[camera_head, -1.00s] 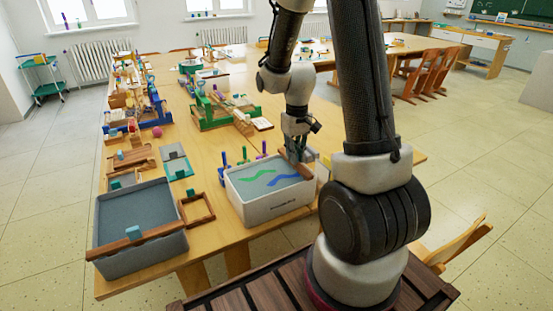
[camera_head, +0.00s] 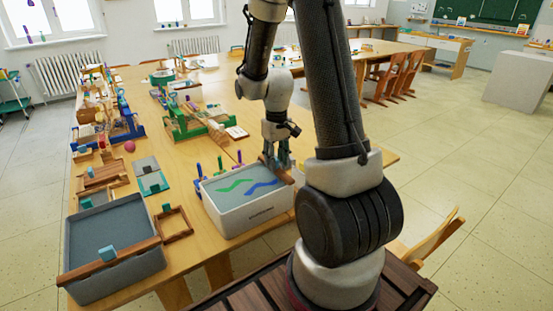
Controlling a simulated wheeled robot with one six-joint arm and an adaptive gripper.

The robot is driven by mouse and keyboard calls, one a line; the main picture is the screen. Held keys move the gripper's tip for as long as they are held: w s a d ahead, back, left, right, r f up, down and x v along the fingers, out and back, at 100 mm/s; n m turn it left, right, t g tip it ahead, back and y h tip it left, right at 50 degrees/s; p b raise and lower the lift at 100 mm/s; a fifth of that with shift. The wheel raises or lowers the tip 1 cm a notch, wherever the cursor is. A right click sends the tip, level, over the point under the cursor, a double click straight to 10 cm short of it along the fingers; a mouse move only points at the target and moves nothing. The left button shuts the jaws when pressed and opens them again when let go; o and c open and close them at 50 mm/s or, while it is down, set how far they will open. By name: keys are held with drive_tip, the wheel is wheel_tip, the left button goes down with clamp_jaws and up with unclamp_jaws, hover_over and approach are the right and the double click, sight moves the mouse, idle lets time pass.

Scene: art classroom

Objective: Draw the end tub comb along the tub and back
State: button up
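A grey tub (camera_head: 72,246) stands at the near left end of the table. A wooden comb bar (camera_head: 90,268) with a teal grip block (camera_head: 107,254) lies across its near end. A white tub (camera_head: 250,215) stands to its right, with a green and a blue wavy line on its grey surface. A wooden piece (camera_head: 287,177) shows at this tub's right end, partly hidden by my arm. My gripper (camera_head: 277,163) points down at the far right corner of the white tub, well away from the grey tub's comb. Its fingers are small and partly hidden, so their opening is unclear.
A small wooden frame (camera_head: 174,222) lies between the tubs. Several upright coloured tools (camera_head: 219,164) stand behind the white tub. A green wooden rack (camera_head: 187,122) and a blue one (camera_head: 127,128) stand farther back. A wooden chair (camera_head: 428,240) is at the right.

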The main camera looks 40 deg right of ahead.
wheel_tip(320, 180, up, 12)
idle(0.5)
drive_tip(key=f, duration=0.4)
drive_tip(key=shift+a+f, duration=0.1)
drive_tip(key=shift+a, duration=0.15)
wheel_tip(320, 180, down, 8)
drive_tip(key=shift+r, duration=0.1)
clamp_jaws()
